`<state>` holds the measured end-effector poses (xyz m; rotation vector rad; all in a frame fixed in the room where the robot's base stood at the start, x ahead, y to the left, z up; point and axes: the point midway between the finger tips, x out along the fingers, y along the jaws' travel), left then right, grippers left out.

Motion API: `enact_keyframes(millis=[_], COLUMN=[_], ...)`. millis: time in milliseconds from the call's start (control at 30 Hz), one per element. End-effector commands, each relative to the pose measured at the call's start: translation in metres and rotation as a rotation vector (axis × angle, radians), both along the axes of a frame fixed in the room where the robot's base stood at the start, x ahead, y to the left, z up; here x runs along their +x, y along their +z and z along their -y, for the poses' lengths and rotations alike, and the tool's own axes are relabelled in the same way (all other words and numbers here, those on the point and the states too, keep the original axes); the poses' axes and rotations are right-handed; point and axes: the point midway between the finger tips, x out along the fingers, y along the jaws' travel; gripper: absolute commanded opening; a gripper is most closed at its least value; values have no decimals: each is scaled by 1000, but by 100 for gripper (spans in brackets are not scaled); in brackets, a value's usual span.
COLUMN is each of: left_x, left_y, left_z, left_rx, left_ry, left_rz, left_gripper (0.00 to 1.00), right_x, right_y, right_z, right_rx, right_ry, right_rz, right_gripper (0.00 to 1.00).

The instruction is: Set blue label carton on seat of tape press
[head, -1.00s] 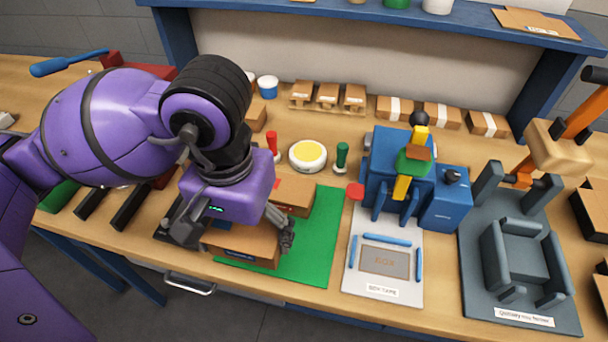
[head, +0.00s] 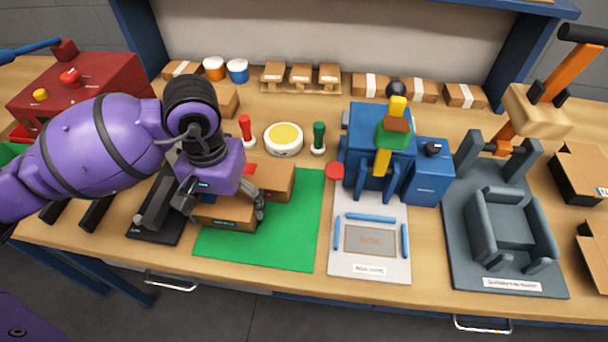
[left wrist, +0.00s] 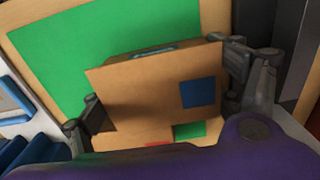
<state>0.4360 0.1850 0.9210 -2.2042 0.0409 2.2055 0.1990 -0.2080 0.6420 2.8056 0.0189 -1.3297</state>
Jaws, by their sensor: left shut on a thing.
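The blue label carton (head: 222,212) is a brown box between the fingers of my left gripper (head: 222,203), over the green mat. In the left wrist view its top (left wrist: 140,88) bears a blue square label (left wrist: 198,92), and one finger of the left gripper (left wrist: 165,90) is at each side. I cannot tell how far it is off the mat. The tape press (head: 378,145) is a blue machine to the right. Its seat (head: 370,240) is an empty marked rectangle with blue rails on a pale plate. My right gripper is out of view.
A second carton (head: 272,178) stands just behind the held one; green and red marks show there in the wrist view. Part of the green mat (head: 290,235) is bare. A grey fixture (head: 505,220) stands right of the press. Red and green handles (head: 319,140) stand behind the mat.

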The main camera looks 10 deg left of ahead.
Motion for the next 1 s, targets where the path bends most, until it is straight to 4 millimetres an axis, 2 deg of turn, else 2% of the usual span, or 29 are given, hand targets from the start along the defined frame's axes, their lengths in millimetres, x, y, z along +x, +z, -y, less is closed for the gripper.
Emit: enact_keyframes(millis=[433, 467, 567, 1000], left_x=[-1, -1, 0, 0], left_y=[-9, -9, -7, -2], left_z=[0, 0, 0, 0], left_rx=[1, 1, 0, 0], left_ry=[0, 0, 1, 2], left_rz=[-1, -1, 0, 2], left_gripper=[54, 88, 100, 100], right_x=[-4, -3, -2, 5], right_y=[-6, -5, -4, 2], right_z=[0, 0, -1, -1], right_rx=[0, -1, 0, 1], right_ry=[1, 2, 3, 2], right_rz=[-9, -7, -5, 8], right_gripper=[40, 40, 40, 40])
